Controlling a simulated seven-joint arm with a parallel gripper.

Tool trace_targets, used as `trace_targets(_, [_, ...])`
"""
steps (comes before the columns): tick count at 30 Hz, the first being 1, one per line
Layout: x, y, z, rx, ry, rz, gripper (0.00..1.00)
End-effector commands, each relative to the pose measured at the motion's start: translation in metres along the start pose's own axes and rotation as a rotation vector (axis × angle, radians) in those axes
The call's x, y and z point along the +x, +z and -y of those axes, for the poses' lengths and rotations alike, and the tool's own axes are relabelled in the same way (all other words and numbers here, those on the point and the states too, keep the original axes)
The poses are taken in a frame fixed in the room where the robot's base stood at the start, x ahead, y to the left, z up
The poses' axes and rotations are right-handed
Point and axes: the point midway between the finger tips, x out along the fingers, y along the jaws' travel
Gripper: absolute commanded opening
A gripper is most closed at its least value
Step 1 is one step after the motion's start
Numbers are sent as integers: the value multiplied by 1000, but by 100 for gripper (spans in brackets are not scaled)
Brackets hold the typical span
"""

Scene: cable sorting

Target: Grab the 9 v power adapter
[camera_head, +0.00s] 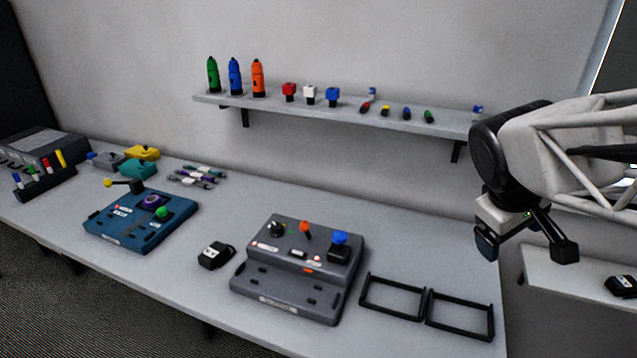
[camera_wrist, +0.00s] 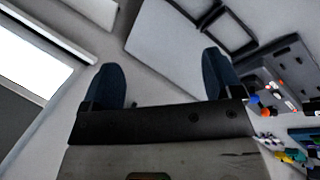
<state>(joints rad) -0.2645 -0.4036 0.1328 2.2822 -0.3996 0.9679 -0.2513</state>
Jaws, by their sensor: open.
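Two small black boxes with white labels look like power adapters. One adapter (camera_head: 215,255) lies on the table between the blue panel and the grey panel. The other adapter (camera_head: 622,286) lies on a white side surface at the far right. The labels are too small to read, so I cannot tell which is the 9 V one. My gripper (camera_head: 525,248) is open and empty, raised above the table's right end, to the left of the right adapter and far from the left one. In the wrist view my gripper (camera_wrist: 163,77) has its dark blue fingers apart. No adapter is clear there.
Two black frames (camera_head: 392,297) lie right of the grey panel (camera_head: 290,295). The blue panel (camera_head: 140,232) stands left. A wall shelf (camera_head: 330,108) holds bottles and small coloured parts. Tools and a grey device (camera_head: 45,147) fill the table's left end. The side surface (camera_head: 565,275) is mostly bare.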

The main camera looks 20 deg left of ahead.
Motion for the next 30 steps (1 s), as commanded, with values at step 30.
trace_targets(30, [-46, -344, 97, -1167, 532, 73, 85])
